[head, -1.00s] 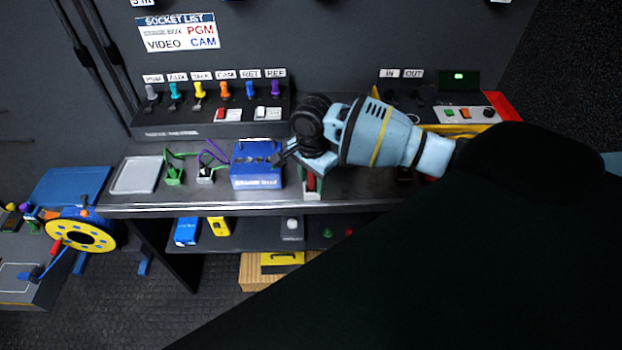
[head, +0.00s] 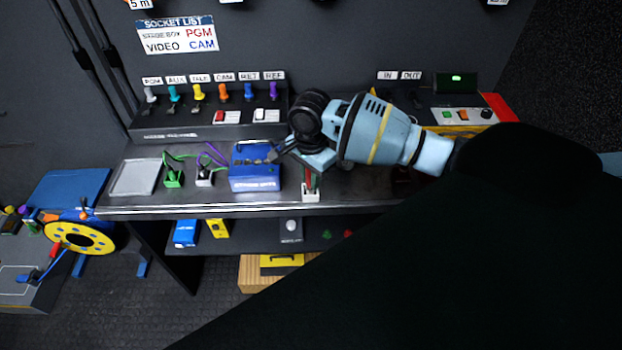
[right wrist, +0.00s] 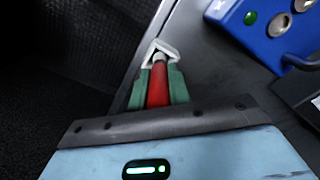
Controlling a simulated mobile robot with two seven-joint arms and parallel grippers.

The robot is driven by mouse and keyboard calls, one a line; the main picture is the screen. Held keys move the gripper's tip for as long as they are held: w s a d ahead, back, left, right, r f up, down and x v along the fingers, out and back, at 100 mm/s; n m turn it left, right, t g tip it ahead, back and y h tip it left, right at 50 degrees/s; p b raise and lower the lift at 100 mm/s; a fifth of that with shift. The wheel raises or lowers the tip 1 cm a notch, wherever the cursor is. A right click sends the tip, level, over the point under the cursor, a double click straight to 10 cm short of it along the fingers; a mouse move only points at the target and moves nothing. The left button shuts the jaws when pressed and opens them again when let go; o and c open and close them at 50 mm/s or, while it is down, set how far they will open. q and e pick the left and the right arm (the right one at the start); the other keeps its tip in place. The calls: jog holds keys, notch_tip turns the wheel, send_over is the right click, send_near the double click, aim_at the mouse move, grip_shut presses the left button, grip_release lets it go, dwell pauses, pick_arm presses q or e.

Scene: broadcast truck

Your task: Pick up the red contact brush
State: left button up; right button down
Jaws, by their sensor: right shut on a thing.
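The red contact brush (right wrist: 157,88) shows as a red handle between the two green fingers of my right gripper (right wrist: 156,80) in the right wrist view. In the head view, my right gripper (head: 311,179) points down at the front of the bench, shut on the brush, of which only a thin red strip shows. A small white holder (head: 311,195) stands right below the fingertips. Its pale rim (right wrist: 162,47) shows around the brush's far end in the right wrist view. I cannot tell whether the brush's lower end is still inside it. My left gripper is out of view.
A blue box (head: 255,182) stands just left of the gripper. A grey tray (head: 136,177) and green and white plugs lie farther left on the bench (head: 230,209). A socket panel (head: 205,131) runs behind. A lower shelf holds small boxes.

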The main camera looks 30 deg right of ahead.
jog(key=shift+s+r, duration=0.2)
jog(key=shift+r, duration=1.05)
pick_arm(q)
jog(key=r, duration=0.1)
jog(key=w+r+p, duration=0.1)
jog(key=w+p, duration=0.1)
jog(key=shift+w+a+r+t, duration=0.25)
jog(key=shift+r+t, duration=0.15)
pick_arm(e)
jog(key=s+d+r, duration=0.1)
jog(key=s, duration=1.4)
jog(key=shift+s+d, duration=0.3)
jog(key=shift+w+r, duration=0.1)
jog(key=shift+w, duration=0.05)
